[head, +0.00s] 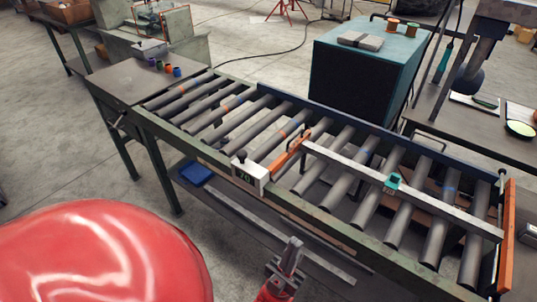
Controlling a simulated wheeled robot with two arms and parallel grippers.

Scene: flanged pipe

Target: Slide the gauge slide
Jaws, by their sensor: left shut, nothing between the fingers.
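The gauge slide appears to be the white block (250,173) with a dark display that seems to read 70. It sits on the front green rail of the roller table, left of the rail's middle, with a black knob on top. An orange arm (287,155) reaches back from it over the rollers. My left gripper (293,246) is shut and empty at the bottom middle. In the picture it is below and right of the gauge slide, apart from it. My right gripper is not in view.
An orange end plate (507,237) stands at the right end. A dark teal cabinet (365,75) stands behind. A blue tray (196,173) lies on the lower shelf.

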